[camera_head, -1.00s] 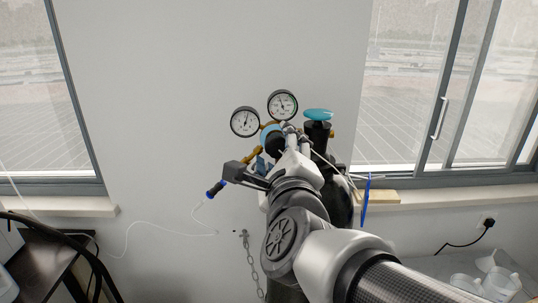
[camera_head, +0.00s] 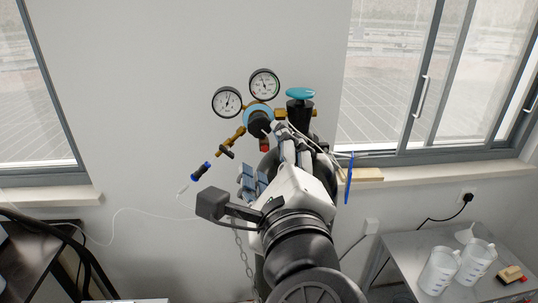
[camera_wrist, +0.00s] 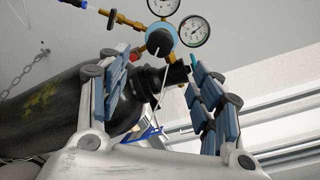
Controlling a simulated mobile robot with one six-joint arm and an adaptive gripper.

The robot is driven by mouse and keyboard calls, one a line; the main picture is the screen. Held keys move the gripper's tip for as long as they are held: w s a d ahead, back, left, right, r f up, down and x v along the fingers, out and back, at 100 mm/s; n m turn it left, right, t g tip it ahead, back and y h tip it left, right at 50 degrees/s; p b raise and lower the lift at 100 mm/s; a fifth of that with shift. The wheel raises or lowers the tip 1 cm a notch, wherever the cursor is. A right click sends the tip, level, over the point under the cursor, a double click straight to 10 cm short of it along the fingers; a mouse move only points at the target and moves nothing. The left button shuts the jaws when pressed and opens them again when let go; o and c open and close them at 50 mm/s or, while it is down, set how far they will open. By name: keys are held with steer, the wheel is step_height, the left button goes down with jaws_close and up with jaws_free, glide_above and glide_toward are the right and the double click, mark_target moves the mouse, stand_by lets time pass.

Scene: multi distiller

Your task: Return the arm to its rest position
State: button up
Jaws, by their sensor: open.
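My gripper (camera_head: 272,160) is in the middle of the head view, in front of the gas cylinder and its regulator. In the wrist view its two blue-padded fingers (camera_wrist: 157,90) stand wide apart with nothing between them in contact. The dark cylinder (camera_wrist: 50,110) lies behind the left finger in that view. The regulator (camera_head: 257,117), with a blue ring and two round gauges (camera_head: 264,84), sits beyond the fingers. The regulator also shows in the wrist view (camera_wrist: 161,40). My arm hides much of the cylinder in the head view.
A turquoise valve knob (camera_head: 300,93) tops the cylinder. A blue-handled hose end (camera_head: 201,171) hangs at the left. A chain (camera_head: 243,255) hangs below. A metal table (camera_head: 408,245) with plastic jugs (camera_head: 440,270) stands at lower right; a dark bench (camera_head: 35,262) is at lower left.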

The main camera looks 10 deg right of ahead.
steer(key=s+a+f+n+g+y, duration=0.1)
steer(key=s+f+n+g+y, duration=0.15)
steer(key=f+n, duration=0.45)
steer(key=s+a+f+n+g+y, duration=0.1)
steer(key=f+n+g+y, duration=0.2)
steer(key=n, duration=0.8)
steer(key=s+d+f+n+g+h, duration=0.6)
steer(key=s+d+f+g, duration=0.1)
steer(key=s+d+f, duration=0.3)
steer(key=shift+s+d+f+n, duration=0.4)
steer(key=shift+s+d, duration=0.25)
steer(key=shift+d, duration=0.35)
steer(key=shift+h, duration=0.25)
